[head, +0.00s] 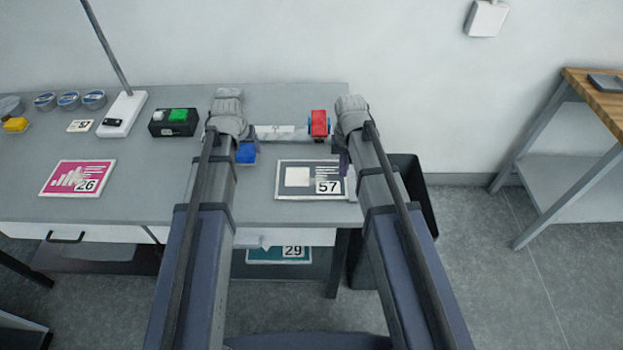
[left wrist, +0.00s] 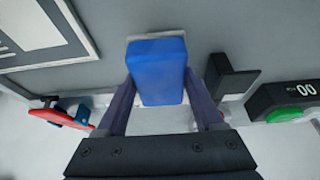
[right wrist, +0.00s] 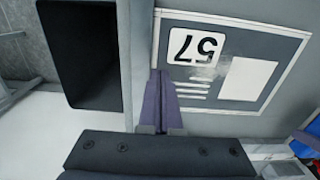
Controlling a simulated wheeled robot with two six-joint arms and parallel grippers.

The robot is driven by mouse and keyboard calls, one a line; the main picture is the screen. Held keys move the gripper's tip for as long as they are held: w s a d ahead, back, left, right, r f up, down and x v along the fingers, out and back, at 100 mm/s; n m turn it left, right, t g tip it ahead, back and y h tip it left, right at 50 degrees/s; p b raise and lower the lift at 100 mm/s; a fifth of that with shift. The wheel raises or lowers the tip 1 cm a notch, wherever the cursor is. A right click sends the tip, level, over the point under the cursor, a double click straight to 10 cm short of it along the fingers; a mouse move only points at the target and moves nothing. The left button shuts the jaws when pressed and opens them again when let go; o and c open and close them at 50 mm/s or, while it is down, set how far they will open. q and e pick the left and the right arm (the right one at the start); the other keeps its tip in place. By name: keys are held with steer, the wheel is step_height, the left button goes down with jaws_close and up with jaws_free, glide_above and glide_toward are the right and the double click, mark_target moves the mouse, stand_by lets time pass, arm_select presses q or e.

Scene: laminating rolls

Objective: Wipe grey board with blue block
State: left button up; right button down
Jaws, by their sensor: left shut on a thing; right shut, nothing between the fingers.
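The grey board (head: 283,181), marked 57, lies flat on the table near its right end. It has a white border, and a pale smudge shows beside its printed lines in the right wrist view (right wrist: 235,103). My left gripper (head: 248,150) is shut on the blue block (head: 246,154), left of the board. The block, with a pale underside edge, fills the jaws in the left wrist view (left wrist: 158,72). I cannot tell if it touches the table. My right gripper (right wrist: 163,78) is shut and empty at the board's edge nearest the bin.
A laminator with a red roll end (head: 319,123) stands behind the board. A black box with a green button (head: 178,115) is left of my left arm. A pink board (head: 77,178) lies further left. A black bin (head: 416,190) stands off the table's right end.

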arm_select(q)
steer(key=shift+f+b, duration=0.6)
steer(key=shift+f, duration=0.05)
arm_select(e)
steer(key=shift+f, duration=0.6)
arm_select(q)
steer(key=shift+r, duration=0.1)
arm_select(e)
steer(key=shift+r, duration=0.1)
